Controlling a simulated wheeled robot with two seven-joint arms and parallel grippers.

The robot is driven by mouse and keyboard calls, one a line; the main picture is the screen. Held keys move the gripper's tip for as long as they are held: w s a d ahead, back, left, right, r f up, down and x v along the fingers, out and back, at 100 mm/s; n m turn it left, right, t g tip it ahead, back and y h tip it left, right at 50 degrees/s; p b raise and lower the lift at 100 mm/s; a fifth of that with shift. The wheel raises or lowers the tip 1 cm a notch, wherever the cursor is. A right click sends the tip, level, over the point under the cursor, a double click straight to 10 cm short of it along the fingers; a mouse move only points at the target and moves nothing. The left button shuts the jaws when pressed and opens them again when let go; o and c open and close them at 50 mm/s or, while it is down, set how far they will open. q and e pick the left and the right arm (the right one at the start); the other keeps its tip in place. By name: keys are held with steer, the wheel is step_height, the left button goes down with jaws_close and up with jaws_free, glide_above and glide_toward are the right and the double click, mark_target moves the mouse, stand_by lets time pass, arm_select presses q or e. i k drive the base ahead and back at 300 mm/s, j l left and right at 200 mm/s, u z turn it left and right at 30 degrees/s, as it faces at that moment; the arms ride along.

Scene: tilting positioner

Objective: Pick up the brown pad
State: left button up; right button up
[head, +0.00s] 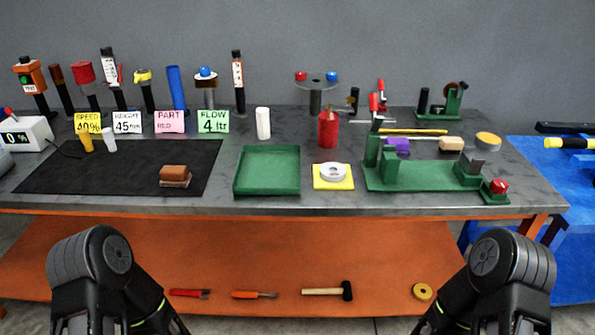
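The brown pad (174,171) is a small block with rounded edges. It sits on a thin, paler brownish piece (175,183) near the front of the black mat (110,160), on the left part of the grey table. Nothing stands over it. Only links of my two arms show, at the bottom left and bottom right of the head view, below and in front of the table edge. Both of my grippers are out of view.
A green tray (267,190) is right of the mat, then a yellow pad (333,186) with a white disc. A green fixture (420,180) stands farther right. Cards and upright tools line the back. The mat around the brown pad is clear.

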mark_target(170, 176)
steer(key=i+j, duration=0.15)
steer(key=j, duration=0.25)
steer(key=i+j, duration=0.1)
steer(key=j, duration=0.35)
steer(key=i+j, duration=0.15)
steer(key=j, duration=0.25)
steer(key=i+j, duration=0.1)
steer(key=j, duration=0.3)
steer(key=i+j+z, duration=0.1)
steer(key=j+z, duration=0.2)
steer(key=z, duration=0.95)
